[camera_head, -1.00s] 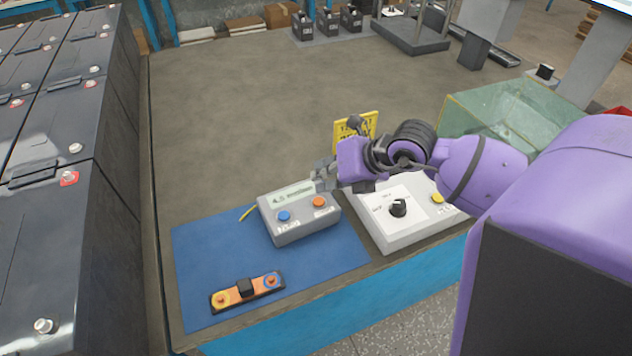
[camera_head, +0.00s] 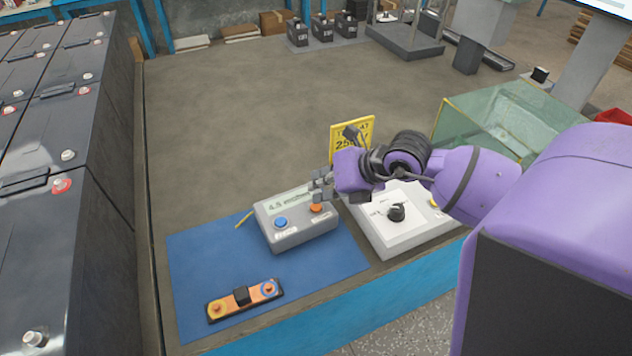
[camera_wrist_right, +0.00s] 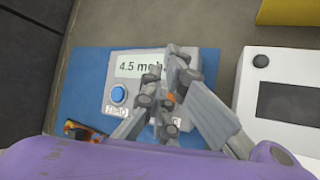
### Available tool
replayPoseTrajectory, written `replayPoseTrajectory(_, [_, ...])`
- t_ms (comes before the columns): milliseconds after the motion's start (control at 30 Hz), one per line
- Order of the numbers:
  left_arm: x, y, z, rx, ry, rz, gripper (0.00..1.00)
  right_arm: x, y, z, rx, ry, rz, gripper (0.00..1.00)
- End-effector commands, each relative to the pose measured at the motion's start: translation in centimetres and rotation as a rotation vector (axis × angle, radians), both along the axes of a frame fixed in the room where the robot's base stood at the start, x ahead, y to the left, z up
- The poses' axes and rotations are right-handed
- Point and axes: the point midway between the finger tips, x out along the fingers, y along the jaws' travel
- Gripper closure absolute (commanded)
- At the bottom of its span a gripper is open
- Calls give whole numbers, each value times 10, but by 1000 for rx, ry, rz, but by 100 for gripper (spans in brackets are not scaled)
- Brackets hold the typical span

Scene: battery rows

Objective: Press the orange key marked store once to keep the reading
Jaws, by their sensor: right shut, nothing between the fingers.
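The grey meter (camera_head: 297,228) stands on the blue mat (camera_head: 205,262) with its display reading about 4.5. The orange key (camera_head: 316,207) is on the right of its face, and a blue key (camera_head: 281,222) is on the left. My right gripper (camera_head: 322,188) is shut and empty, close by the orange key at the meter's right end. In the right wrist view my right gripper (camera_wrist_right: 170,95) covers most of the orange key and part of the display. The blue key (camera_wrist_right: 118,94) shows clear there. I cannot tell whether the fingertips touch the orange key. My left gripper is out of view.
A grey box with a black knob (camera_head: 396,212) stands right of the meter, under my right arm. A yellow sign (camera_head: 352,134) and a green glass bin (camera_head: 490,115) are behind. An orange link piece (camera_head: 245,300) lies on the mat. Large batteries (camera_head: 60,190) line the left.

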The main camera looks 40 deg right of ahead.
Motion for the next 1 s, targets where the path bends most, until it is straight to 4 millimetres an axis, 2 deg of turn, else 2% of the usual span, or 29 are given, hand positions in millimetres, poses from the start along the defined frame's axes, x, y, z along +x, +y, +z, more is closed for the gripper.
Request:
replayPoseTrajectory(567, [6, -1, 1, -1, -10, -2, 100, 0, 0, 0, 0, 0, 0, 100])
replayPoseTrajectory(1000, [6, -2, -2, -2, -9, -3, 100, 0, 0, -9, -1, 0, 1, 100])
